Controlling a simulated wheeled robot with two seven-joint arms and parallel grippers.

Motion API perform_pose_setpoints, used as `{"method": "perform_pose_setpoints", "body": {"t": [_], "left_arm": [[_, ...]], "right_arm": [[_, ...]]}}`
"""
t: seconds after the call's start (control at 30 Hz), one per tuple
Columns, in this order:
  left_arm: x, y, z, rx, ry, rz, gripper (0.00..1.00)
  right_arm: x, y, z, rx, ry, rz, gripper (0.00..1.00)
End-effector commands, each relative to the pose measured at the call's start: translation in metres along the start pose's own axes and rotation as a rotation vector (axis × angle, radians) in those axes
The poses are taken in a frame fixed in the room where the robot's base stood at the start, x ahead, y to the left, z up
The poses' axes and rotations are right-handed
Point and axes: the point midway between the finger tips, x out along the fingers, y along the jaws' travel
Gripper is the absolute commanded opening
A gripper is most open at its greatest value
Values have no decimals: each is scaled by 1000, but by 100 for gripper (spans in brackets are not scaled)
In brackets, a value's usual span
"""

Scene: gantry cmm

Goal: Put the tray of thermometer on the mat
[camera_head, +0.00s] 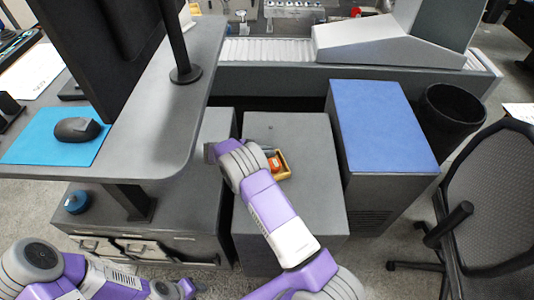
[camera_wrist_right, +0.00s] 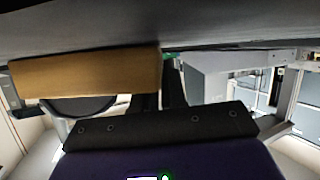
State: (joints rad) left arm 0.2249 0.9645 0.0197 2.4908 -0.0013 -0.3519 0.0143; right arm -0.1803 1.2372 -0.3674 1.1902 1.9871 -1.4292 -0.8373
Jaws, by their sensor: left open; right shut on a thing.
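The tray (camera_head: 285,177) is a small tan box with a red-orange item (camera_head: 275,163), likely the thermometer, inside. It is at the grey cabinet top beside my right wrist; I cannot tell whether it touches the top. Its tan side fills the left of the right wrist view (camera_wrist_right: 90,75). My right gripper (camera_wrist_right: 160,90) is shut on the tray; in the head view my arm hides its fingers. My left gripper (camera_head: 182,289) shows only partly at the bottom edge, open, away from the tray. A blue mat (camera_head: 382,122) covers the cabinet to the right.
The grey cabinet (camera_head: 310,205) has free room around the tray. A gap separates it from the blue-topped cabinet. A raised desk (camera_head: 160,130) at left holds a monitor and a mouse (camera_head: 78,130) on a bright blue pad (camera_head: 30,150). A black bin (camera_head: 455,110) and chair (camera_head: 490,190) stand right.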

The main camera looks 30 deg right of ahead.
Motion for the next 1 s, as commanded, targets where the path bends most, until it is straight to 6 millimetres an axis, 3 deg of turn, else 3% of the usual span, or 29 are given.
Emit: {"method": "perform_pose_setpoints", "body": {"t": [0.27, 0.3, 0.47, 0.8, 1.0], "left_arm": [[1, 0, 0, 0, 0, 0, 43], [1, 0, 0, 0, 0, 0, 43], [0, 0, 0, 0, 0, 0, 43], [-2, 1, 0, 0, 0, 0, 43], [-8, 3, 0, 0, 0, 0, 43]], "right_arm": [[0, 0, 0, 1, 0, -1, 0], [1, 0, 1, 1, -1, -1, 13], [0, 0, 1, 1, 0, -1, 37], [-2, 0, -4, 2, 0, -1, 37], [-33, 0, -3, 1, -2, -4, 37]]}}
